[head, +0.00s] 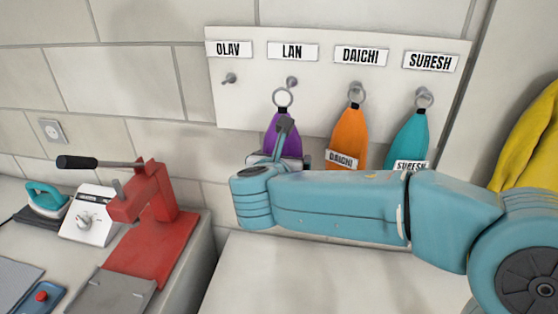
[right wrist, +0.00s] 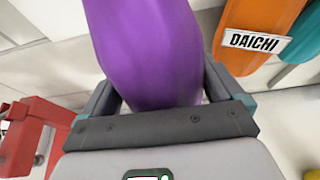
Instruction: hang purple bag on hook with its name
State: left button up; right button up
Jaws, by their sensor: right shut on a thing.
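The purple bag (head: 273,130) hangs upright just below the LAN sign (head: 292,51), with its metal ring (head: 283,97) at the top. The ring is close to the LAN hook (head: 292,82); I cannot tell whether it is around it. My right gripper (head: 284,138) is shut on the bag. In the right wrist view, the purple bag (right wrist: 148,50) fills the space between the fingers of my right gripper (right wrist: 160,88). The bag's name label is hidden. The OLAV hook (head: 229,78) is empty. My left gripper is out of view.
The orange DAICHI bag (head: 346,128) and the teal SURESH bag (head: 409,137) hang on their hooks just right of my gripper. A red press (head: 150,230), a white box (head: 92,215) and a teal iron (head: 44,196) stand at the left. The counter below the hooks is mostly clear.

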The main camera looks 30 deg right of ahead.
jog(key=shift+w+d, duration=0.4)
jog(key=shift+w, duration=0.15)
jog(key=shift+w+d, duration=0.25)
jog(key=shift+d, duration=0.05)
jog(key=r+x, duration=0.1)
jog(key=x, duration=0.5)
jog(key=shift+w+d+p, duration=0.25)
jog(key=shift+w+p, duration=0.1)
jog(key=shift+w, duration=0.1)
jog(key=o, duration=1)
jog(key=shift+o, duration=0.2)
jog(key=shift+s+f, duration=0.1)
